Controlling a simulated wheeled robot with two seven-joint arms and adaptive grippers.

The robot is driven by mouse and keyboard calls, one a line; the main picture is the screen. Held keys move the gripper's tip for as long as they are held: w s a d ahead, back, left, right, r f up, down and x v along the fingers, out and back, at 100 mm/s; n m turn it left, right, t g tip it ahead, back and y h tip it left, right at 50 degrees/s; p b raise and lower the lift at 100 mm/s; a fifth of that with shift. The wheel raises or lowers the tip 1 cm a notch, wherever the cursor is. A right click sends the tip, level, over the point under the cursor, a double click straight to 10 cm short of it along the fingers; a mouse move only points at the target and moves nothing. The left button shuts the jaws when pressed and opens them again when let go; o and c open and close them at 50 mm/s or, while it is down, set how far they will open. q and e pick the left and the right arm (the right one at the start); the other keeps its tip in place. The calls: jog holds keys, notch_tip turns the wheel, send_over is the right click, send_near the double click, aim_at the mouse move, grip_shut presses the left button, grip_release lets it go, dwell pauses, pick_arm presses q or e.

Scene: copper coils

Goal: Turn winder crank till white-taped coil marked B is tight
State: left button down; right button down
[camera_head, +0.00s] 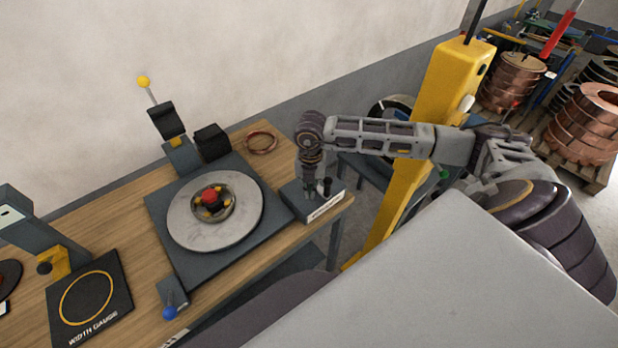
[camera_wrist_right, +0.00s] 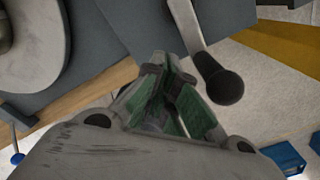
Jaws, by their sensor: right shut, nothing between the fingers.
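The winder shows in the head view as a round grey plate (camera_head: 240,232) on a dark base, with a red knob (camera_head: 209,196) and small yellow parts at its hub. Beside it is a dark box (camera_head: 306,204) with a white label too small to read. The crank's dark handle (camera_wrist_right: 220,80) and grey arm (camera_wrist_right: 185,22) show in the right wrist view. My right gripper (camera_head: 309,190) points down over the box; its fingertips (camera_wrist_right: 166,68) are shut and empty, beside the handle. I cannot make out a white-taped coil or a B mark. My left gripper is out of view.
A copper ring (camera_head: 261,141) lies on the wooden table (camera_head: 125,205) behind the winder. A yellow post (camera_head: 430,120) stands close to my right arm. A width gauge (camera_head: 90,298) and a blue-knobbed lever (camera_head: 171,300) are at the front left. Copper coils (camera_head: 588,125) stand far right.

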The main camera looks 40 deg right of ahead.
jog(key=shift+s+d, duration=0.35)
jog(key=shift+d, duration=0.3)
jog(key=shift+s+d, duration=0.3)
jog(key=shift+d, duration=0.3)
jog(key=shift+s+d, duration=0.15)
jog(key=shift+s, duration=0.05)
